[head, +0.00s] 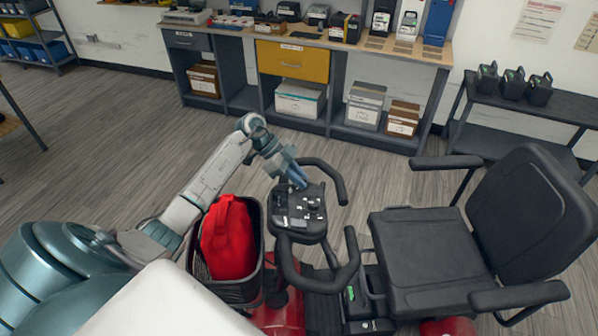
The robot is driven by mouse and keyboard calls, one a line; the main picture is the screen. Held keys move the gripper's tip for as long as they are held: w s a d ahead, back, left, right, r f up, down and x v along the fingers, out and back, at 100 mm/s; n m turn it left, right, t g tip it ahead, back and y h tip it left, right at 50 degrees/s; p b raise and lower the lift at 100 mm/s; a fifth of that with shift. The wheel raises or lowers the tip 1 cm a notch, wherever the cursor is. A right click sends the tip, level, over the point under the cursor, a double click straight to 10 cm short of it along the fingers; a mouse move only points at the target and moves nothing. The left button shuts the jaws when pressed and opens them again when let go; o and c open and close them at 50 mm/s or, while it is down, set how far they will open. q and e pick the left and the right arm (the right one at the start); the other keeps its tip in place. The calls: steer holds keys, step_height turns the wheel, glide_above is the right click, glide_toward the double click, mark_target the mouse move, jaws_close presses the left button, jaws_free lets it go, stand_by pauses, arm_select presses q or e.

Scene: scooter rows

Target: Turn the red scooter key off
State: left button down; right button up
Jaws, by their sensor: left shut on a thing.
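The red scooter (280,318) stands in front of me, with a black seat (424,246) at the right and red body panels low down. Its dark control panel (297,212) sits between looped black handlebars (335,272). My left gripper (299,181) reaches in from the left and points down at the far edge of the panel. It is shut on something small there. The key is hidden by the fingers or too small to make out. My right gripper is not in view.
A black front basket (240,288) holds a red bag-like thing (229,238) beneath my left arm. A workbench (350,52) with boxes and devices stands along the back wall. A dark shelf (515,95) stands at the back right. The wooden floor between is clear.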

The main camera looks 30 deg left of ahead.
arm_select(q)
steer(key=n+t+y+p, duration=0.1)
steer(key=n+t+p, duration=0.1)
steer(key=p, duration=0.3)
steer(key=r+n+t+y+p, duration=0.1)
steer(key=n+t+y+p, duration=0.1)
steer(key=p, duration=0.3)
steer(key=shift+s+d+n+t, duration=0.2)
steer(key=shift+n+t, duration=0.1)
steer(key=shift+n, duration=0.6)
steer(key=shift+f+n+t+y+p, duration=0.2)
steer(key=shift+n+t+y+p, duration=0.3)
steer(key=shift+n+p, duration=0.3)
steer(key=shift+f+n+t+y, duration=0.15)
steer(key=shift+n+t+y, duration=0.25)
steer(key=shift+n+y, duration=0.45)
steer(key=shift+w, duration=0.1)
steer(key=c, duration=1.4)
jaws_free()
